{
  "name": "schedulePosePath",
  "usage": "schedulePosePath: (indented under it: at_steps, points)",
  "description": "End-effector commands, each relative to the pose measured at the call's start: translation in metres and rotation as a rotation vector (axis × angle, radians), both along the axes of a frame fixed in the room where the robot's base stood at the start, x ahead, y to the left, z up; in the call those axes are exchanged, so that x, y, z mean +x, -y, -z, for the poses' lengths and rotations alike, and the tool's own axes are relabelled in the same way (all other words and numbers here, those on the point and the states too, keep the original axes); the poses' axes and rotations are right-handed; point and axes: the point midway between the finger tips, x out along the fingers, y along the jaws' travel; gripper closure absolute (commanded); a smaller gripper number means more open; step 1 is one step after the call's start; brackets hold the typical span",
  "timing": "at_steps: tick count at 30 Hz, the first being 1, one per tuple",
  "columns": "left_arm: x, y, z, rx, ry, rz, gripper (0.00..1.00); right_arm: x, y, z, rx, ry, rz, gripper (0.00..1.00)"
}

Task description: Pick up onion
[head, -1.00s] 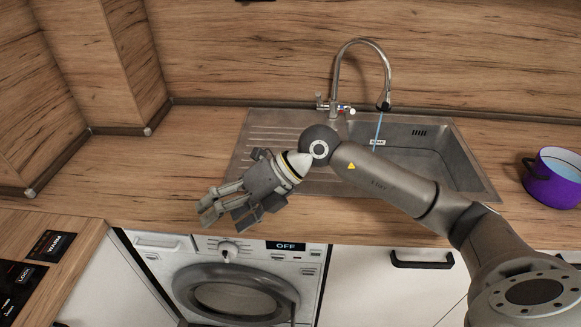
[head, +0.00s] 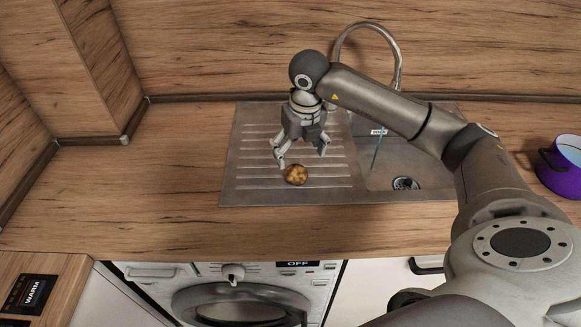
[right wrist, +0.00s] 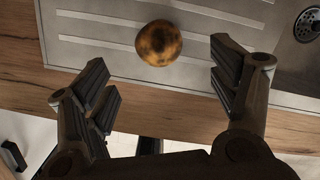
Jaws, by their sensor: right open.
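The onion (head: 296,174) is a small round golden-brown thing lying on the ribbed drainboard of the sink, near its front edge. It also shows in the right wrist view (right wrist: 158,43), at the top middle, beyond and between the spread fingers. My right gripper (head: 301,158) points down, open and empty, just above and behind the onion in the head view. In the right wrist view its fingers (right wrist: 165,85) stand wide apart with no contact on the onion. My left gripper does not show.
The steel sink's drainboard (head: 245,165) is otherwise bare. The basin with its drain (head: 405,184) and the curved tap (head: 398,65) are to the right. A purple pot (head: 562,168) stands at the far right. Counter to the left (head: 130,195) is clear. A washing machine (head: 240,300) is below.

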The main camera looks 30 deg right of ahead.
Motion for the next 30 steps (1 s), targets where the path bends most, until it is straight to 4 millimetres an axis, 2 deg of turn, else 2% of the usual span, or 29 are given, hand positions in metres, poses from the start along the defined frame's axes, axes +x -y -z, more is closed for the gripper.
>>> schedulePosePath:
  at_steps: [1,6,9,11,16,20,28,30]
  points:
    - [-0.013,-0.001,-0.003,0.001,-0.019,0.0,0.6,0.0,0.0,0.008,0.0,-0.005,0.0,0.19]
    - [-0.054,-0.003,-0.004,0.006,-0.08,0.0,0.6,0.004,0.0,0.029,0.001,-0.002,-0.001,0.19]
    - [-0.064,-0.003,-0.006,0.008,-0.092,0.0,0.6,0.005,0.0,0.034,0.002,-0.001,-0.002,0.19]
    - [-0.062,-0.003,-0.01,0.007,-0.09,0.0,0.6,0.006,0.0,0.039,0.001,-0.003,-0.002,0.19]
    - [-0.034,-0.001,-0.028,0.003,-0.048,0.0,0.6,0.01,-0.001,0.063,0.003,-0.004,-0.002,0.19]
    - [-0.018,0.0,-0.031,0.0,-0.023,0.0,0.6,0.013,0.0,0.08,0.003,-0.002,-0.002,0.19]
    - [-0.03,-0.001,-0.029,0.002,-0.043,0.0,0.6,0.014,0.0,0.085,0.002,0.001,-0.003,0.19]
    - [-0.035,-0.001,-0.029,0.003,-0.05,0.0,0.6,0.014,0.0,0.085,0.002,0.001,-0.002,0.26]
